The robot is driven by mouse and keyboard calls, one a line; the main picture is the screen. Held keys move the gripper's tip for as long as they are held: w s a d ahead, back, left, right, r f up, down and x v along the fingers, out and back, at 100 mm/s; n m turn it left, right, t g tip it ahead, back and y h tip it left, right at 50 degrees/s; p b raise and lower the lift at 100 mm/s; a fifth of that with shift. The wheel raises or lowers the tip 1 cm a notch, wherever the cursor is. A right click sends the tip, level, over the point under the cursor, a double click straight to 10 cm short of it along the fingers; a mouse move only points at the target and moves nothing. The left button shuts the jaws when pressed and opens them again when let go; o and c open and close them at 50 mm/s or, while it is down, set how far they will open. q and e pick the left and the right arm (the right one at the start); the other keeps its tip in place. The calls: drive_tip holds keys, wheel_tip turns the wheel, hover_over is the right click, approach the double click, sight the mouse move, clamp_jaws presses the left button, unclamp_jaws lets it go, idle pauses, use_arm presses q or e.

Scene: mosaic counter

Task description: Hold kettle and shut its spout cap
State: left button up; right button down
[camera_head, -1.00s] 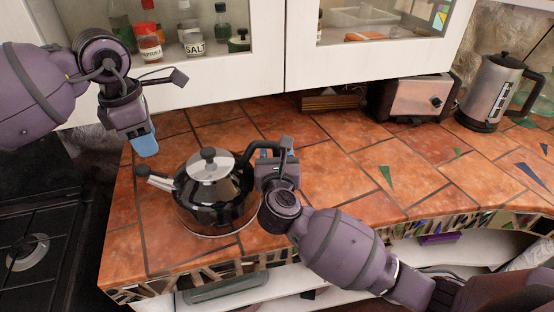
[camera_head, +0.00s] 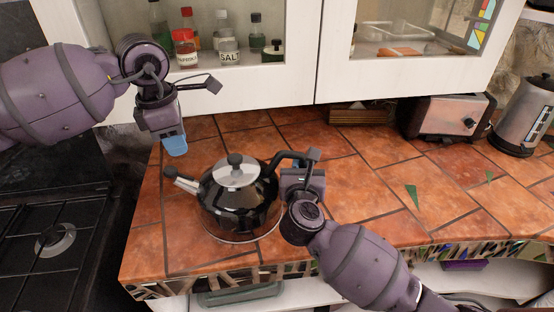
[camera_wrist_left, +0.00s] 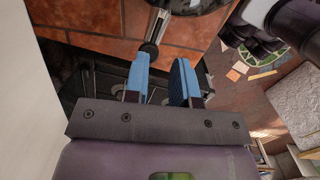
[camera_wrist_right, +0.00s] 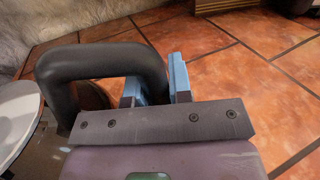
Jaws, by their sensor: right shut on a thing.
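The kettle (camera_head: 240,212), glossy black with a silver top, is upright on the tiled counter (camera_head: 368,190). Its spout (camera_head: 186,184) points left and ends in a small black cap (camera_head: 169,172); I cannot tell whether the cap is open. My right gripper (camera_head: 298,172) is shut on the black kettle handle (camera_wrist_right: 100,62), which shows large in the right wrist view. My left gripper (camera_head: 175,150) is open and empty, above and apart from the spout end. In the left wrist view its blue fingers (camera_wrist_left: 163,72) are spread, with the spout (camera_wrist_left: 155,30) just beyond them.
A stove (camera_head: 50,245) lies left of the counter. White wall cabinets (camera_head: 300,60) with jars hang behind, close to my left arm. A toaster (camera_head: 440,115) and an electric kettle (camera_head: 522,115) stand at the back right. The counter right of my right gripper is mostly clear.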

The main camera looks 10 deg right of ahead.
use_arm(q)
drive_tip(key=shift+r, duration=0.1)
clamp_jaws()
wheel_tip(320, 180, up, 8)
drive_tip(key=s+a+m+t+y, duration=0.1)
drive_tip(key=s+m+t, duration=0.1)
drive_tip(key=m, duration=1.8)
drive_tip(key=shift+a+r+t+y, duration=0.15)
drive_tip(key=shift+a+t+y, duration=0.25)
drive_tip(key=shift+s, duration=0.1)
